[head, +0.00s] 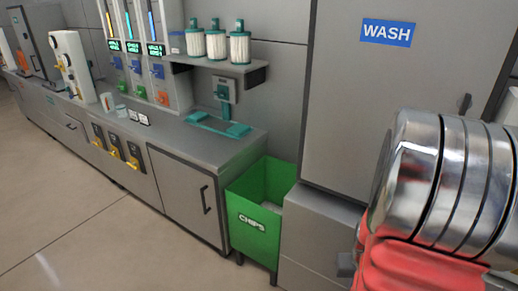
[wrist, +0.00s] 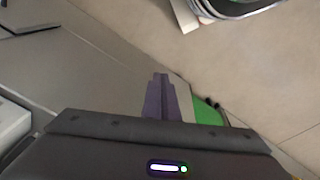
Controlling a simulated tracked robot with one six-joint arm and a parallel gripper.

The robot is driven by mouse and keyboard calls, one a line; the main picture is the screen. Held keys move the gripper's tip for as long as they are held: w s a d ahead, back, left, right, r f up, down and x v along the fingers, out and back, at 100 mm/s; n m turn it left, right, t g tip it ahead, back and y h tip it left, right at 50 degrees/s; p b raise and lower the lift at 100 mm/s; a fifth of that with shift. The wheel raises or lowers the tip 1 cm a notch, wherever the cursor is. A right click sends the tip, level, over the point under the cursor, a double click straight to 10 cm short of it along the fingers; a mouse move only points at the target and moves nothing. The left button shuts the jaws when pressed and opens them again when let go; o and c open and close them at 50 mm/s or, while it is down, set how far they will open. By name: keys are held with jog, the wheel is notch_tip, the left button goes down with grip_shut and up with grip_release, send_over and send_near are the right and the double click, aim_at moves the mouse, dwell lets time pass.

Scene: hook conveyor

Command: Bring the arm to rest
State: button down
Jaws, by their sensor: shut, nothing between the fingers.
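My gripper (wrist: 160,95) shows in the wrist view as two dark purple fingers close together, shut with nothing between them. Below the fingers in that view are a grey counter surface and a green edge, with pale floor beyond. In the head view my arm's silver and red links fill the lower right, and the gripper itself is not visible there.
A grey cabinet marked WASH (head: 400,85) stands at the right, near my arm. A green CHIPS bin (head: 256,215) stands beside the long grey counter (head: 190,150). White cartridges (head: 217,45) stand on a shelf. The floor (head: 80,220) at the front left is clear.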

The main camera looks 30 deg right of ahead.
jog(key=w+a+r+n+t, duration=0.2)
jog(key=w+a+r+n, duration=0.1)
jog(key=a+r, duration=0.9)
jog(key=w+a+r+n+t+y, duration=0.1)
jog(key=w+a+r+n+t, duration=0.2)
jog(key=a+r, duration=1)
jog(key=w+a+n, duration=0.1)
jog(key=a, duration=0.4)
jog(key=shift+a+r, duration=0.2)
jog(key=shift+a, duration=0.1)
